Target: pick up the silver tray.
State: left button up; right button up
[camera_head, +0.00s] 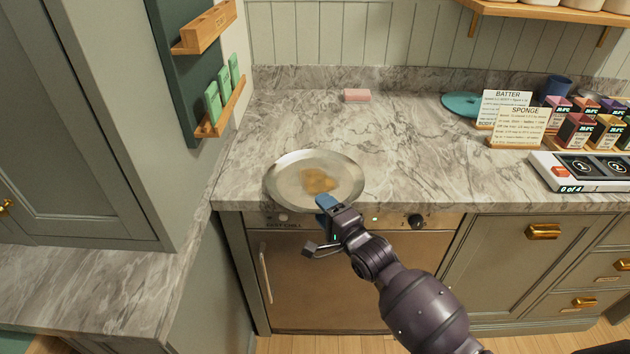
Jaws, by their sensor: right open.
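The silver tray (291,187) is a round, shiny metal plate near the front edge of the marble counter. A yellowish-brown patch (318,181) shows at its middle; I cannot tell if it is food or a reflection. My right gripper (318,222) is open at the tray's front rim, with one blue-tipped finger by the rim and the other finger lower, in front of the counter edge. I cannot tell whether the gripper touches the tray. My left gripper is not in view.
A pink sponge (357,95) lies at the back of the marble counter (420,150). Recipe cards (518,128), a teal plate (460,104), small boxes (577,131) and a numbered device (585,171) stand at the right. A cabinet (75,120) bounds the left. The counter around the tray is clear.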

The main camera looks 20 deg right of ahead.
jog(key=shift+w+a, duration=0.1)
jog(key=shift+w, duration=0.2)
grip_shut()
jog(key=shift+r, duration=0.15)
dwell(0.3)
